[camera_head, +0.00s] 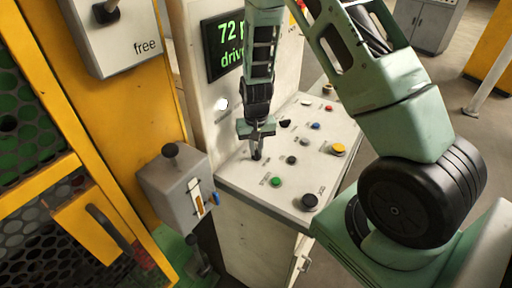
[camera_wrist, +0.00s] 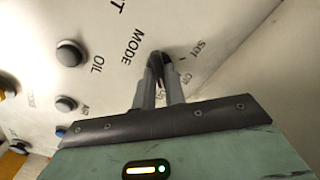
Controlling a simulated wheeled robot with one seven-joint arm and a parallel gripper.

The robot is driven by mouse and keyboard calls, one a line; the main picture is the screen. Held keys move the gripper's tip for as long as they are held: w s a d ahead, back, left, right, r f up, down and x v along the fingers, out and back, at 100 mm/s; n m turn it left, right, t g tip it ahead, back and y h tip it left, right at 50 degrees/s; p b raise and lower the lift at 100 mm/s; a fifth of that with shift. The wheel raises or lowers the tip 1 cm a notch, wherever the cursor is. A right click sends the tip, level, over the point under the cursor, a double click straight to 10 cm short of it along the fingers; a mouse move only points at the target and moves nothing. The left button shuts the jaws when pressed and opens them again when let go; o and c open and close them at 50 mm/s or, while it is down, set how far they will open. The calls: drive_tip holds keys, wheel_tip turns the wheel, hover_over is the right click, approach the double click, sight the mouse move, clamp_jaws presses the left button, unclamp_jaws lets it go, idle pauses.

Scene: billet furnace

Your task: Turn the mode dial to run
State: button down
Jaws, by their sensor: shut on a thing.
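The mode dial (camera_wrist: 155,56) is a small black knob on the pale sloping console panel (camera_wrist: 45,25). It sits beside the printed word MODE in the wrist view, with smaller position labels around it that are partly covered. In the head view the dial (camera_head: 256,155) stands near the panel's left edge. My gripper (camera_head: 256,146) points down over it and is shut on it. In the wrist view the gripper's two grey fingers (camera_wrist: 158,75) close around the knob. The fingers hide much of the dial, so I cannot tell which position it points to.
Other knobs and buttons share the panel, including a green button (camera_head: 276,181), a black knob (camera_head: 309,201) and a yellow-ringed button (camera_head: 338,149). A display (camera_head: 224,45) with green text stands behind. A grey lever box (camera_head: 176,187) is left of the console.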

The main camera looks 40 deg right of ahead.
sight(256, 150)
drive_tip(key=c, duration=1.5)
unclamp_jaws()
drive_tip(key=shift+o, duration=0.2)
drive_tip(key=shift+r, duration=0.15)
wheel_tip(256, 150, up, 17)
drive_tip(key=b, duration=0.3)
drive_tip(key=shift+r, duration=0.1)
